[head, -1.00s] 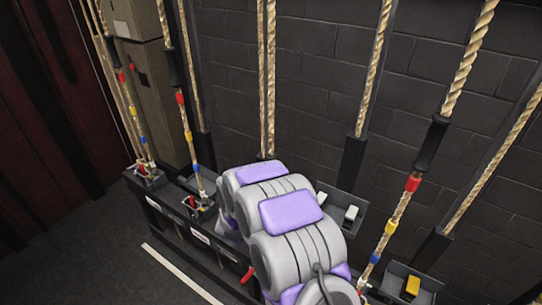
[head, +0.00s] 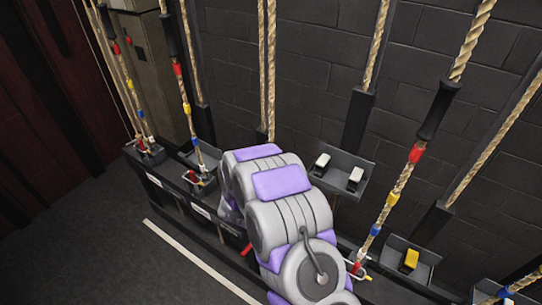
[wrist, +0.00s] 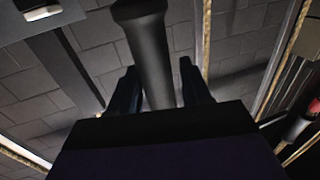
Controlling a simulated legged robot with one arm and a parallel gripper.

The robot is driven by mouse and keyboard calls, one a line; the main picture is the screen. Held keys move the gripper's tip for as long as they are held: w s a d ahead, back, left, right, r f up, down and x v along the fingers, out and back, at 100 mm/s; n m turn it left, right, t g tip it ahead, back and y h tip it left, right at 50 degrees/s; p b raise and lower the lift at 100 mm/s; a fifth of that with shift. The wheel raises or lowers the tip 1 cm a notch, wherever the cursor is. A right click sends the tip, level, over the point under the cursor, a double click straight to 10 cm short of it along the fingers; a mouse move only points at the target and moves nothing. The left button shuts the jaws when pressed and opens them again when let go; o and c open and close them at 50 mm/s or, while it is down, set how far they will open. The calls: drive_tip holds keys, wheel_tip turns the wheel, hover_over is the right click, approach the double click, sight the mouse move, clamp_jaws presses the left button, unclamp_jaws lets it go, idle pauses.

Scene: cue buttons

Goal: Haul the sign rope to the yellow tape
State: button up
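Several tan ropes hang along the wall. The right rope (head: 471,45) has a black sleeve (head: 438,110) and red, yellow (head: 393,198) and blue tape bands. Similar bands, including yellow tape (head: 186,108), show on the left ropes. I cannot tell which is the sign rope. A middle rope (head: 267,80) runs down behind my grey and purple arm, which hides my gripper in the head view. In the wrist view my gripper (wrist: 158,68) has its dark fingers apart, either side of a black sleeve (wrist: 145,40). A narrow gap shows on the right; contact is unclear.
A dark rail (head: 165,185) with unreadable white labels and rope locks runs along the wall. A box with two white switches (head: 342,172) and one with a yellow switch (head: 410,260) sit right of my arm. Dark floor with a white line (head: 200,262) is clear at left.

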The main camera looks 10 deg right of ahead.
drive_tip(key=shift+o, duration=0.6)
drive_tip(key=v, duration=1.7)
drive_tip(key=shift+a+b, duration=0.2)
drive_tip(key=shift+b, duration=0.1)
drive_tip(key=shift+f, duration=0.15)
